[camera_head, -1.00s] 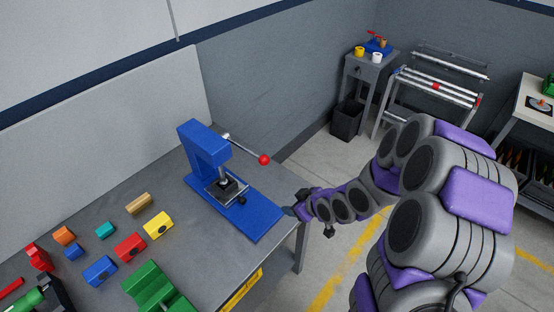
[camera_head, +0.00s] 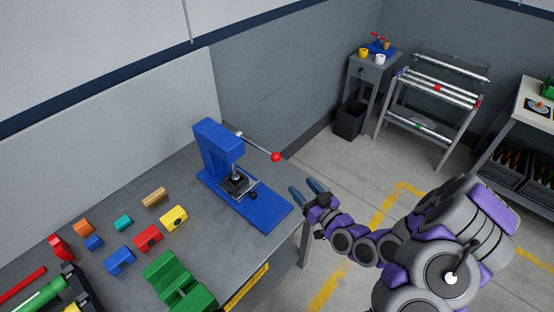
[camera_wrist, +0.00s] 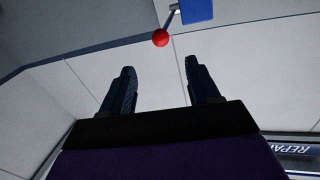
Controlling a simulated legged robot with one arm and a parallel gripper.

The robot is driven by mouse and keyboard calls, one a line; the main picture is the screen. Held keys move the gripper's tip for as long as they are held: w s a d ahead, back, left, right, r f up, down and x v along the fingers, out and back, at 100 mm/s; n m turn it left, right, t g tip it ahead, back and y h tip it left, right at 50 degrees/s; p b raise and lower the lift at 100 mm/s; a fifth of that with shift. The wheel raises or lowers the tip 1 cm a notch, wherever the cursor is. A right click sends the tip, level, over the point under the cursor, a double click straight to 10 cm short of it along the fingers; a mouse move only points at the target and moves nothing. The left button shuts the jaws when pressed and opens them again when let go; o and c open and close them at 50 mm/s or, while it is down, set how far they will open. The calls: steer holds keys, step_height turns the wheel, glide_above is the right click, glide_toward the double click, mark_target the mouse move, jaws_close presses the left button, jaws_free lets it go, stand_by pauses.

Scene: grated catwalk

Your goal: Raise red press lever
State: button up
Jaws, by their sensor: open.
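A blue arbor press (camera_head: 219,148) stands on a blue base plate near the right end of the grey workbench. Its lever is a thin metal rod (camera_head: 257,146) sloping down to the right and ending in a red ball (camera_head: 276,157). My gripper (camera_head: 307,189) is open and empty, below and to the right of the ball, beside the base plate and apart from the lever. In the wrist view, the red ball (camera_wrist: 160,38) and part of the blue press (camera_wrist: 197,10) show at the top, beyond the two spread fingers (camera_wrist: 160,88).
Coloured blocks, including a yellow one (camera_head: 173,218) and a green one (camera_head: 178,283), lie on the workbench (camera_head: 215,240) left of the press. A small grey table (camera_head: 372,70) and a metal rack (camera_head: 430,100) stand behind. The floor right of the bench is open.

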mark_target(275, 158)
steer(key=b+x, duration=0.9)
steer(key=x, duration=0.7)
stand_by(0.5)
jaws_close()
stand_by(0.5)
